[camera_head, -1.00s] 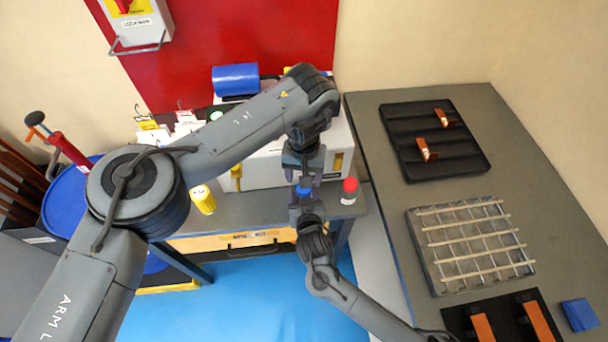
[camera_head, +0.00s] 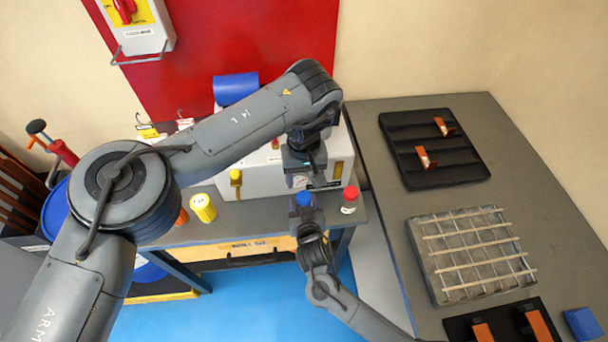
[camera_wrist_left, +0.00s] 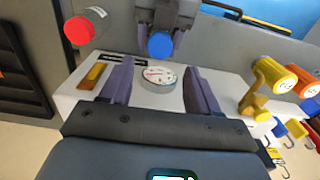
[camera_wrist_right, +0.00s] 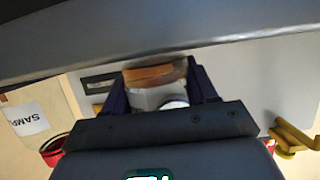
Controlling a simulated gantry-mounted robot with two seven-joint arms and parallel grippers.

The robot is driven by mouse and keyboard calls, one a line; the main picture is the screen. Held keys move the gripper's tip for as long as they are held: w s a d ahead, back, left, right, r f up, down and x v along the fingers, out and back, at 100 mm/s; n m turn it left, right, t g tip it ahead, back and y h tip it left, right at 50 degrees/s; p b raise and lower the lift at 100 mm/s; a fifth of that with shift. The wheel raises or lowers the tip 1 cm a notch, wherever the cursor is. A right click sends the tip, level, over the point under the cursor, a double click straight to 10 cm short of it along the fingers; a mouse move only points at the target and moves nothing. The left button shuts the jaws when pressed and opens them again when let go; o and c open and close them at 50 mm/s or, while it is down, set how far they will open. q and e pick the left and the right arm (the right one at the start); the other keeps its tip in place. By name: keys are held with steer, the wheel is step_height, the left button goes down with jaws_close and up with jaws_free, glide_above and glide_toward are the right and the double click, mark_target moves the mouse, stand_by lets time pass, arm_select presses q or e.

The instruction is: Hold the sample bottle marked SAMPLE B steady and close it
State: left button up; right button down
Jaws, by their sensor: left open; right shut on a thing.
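A bottle with a blue cap (camera_head: 305,199) is upright in my right gripper (camera_head: 306,212), which is shut on it. In the right wrist view the bottle body (camera_wrist_right: 152,97) shows a whitish part and an orange-brown band between the fingers; no SAMPLE B marking is readable. My left gripper (camera_head: 303,182) is open and empty just above the cap, pointing down. In the left wrist view the blue cap (camera_wrist_left: 161,45) lies beyond the fingertips, apart from them. Whether the cap is fully tightened cannot be told.
A red-capped bottle (camera_head: 349,199) stands close to the right on the bench. A yellow-capped container (camera_head: 203,208) stands to the left. A pale machine (camera_head: 262,172) with a round gauge (camera_wrist_left: 158,78) is close behind. The grey table at right holds racks.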

mark_target(304, 196)
arm_select(q)
steer(key=shift+f, duration=3.8)
steer(key=shift+c, duration=0.3)
steer(key=c, duration=1)
steer(key=shift+m, duration=1.7)
steer(key=o, duration=1.1)
steer(key=shift+o, duration=0.2)
